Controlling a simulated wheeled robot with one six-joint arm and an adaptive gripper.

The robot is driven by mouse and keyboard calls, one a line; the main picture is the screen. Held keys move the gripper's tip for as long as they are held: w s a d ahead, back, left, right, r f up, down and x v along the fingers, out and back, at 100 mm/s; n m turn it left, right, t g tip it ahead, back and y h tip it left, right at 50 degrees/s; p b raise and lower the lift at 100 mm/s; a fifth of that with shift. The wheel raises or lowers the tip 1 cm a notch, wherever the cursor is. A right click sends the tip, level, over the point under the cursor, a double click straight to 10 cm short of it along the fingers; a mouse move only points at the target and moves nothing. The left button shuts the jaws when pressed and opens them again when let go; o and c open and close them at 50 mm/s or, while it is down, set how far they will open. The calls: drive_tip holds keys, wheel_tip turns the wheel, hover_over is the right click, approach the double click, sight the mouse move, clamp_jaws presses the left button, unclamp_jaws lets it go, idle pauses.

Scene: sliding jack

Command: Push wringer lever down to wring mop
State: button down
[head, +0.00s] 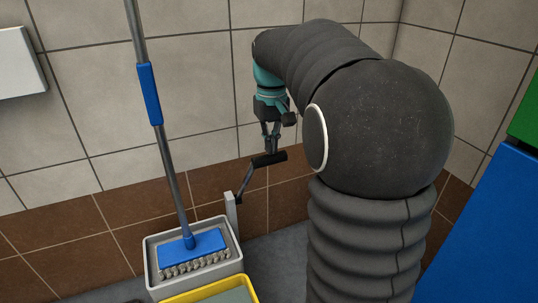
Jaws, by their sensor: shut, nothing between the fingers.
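The wringer lever (246,181) is a dark bent arm with a black grip (268,159) at its upper end. It rises from a light grey post (231,208) at the right side of the wringer bucket (151,249) and stands raised. My gripper (270,151) points down, shut and empty, directly over the grip. Its fingertips appear to be at or just above the grip; I cannot tell if they touch. The mop has a blue head (193,247) with grey strands sitting in the grey bucket. Its metal handle (173,178) leans up and left.
A yellow-rimmed container (250,286) stands in front of the bucket. A blue cabinet-like object (486,245) with a green part (526,118) is at the right. Tiled walls close off the back. Some grey floor (283,250) is clear right of the bucket.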

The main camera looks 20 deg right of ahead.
idle(0.3)
drive_tip(key=shift+r, duration=3.5)
drive_tip(key=s+a+f+t, duration=0.2)
drive_tip(key=s+a+f, duration=0.1)
drive_tip(key=s, duration=0.4)
drive_tip(key=s+a+f+t, duration=0.1)
drive_tip(key=s+a+f, duration=0.3)
drive_tip(key=s, duration=0.4)
drive_tip(key=s+a+f+t, duration=0.2)
drive_tip(key=s+a+f, duration=0.1)
drive_tip(key=s+f, duration=0.2)
drive_tip(key=shift+s+a+f+t, duration=0.2)
drive_tip(key=shift+s+a+t, duration=0.1)
drive_tip(key=shift+s, duration=0.95)
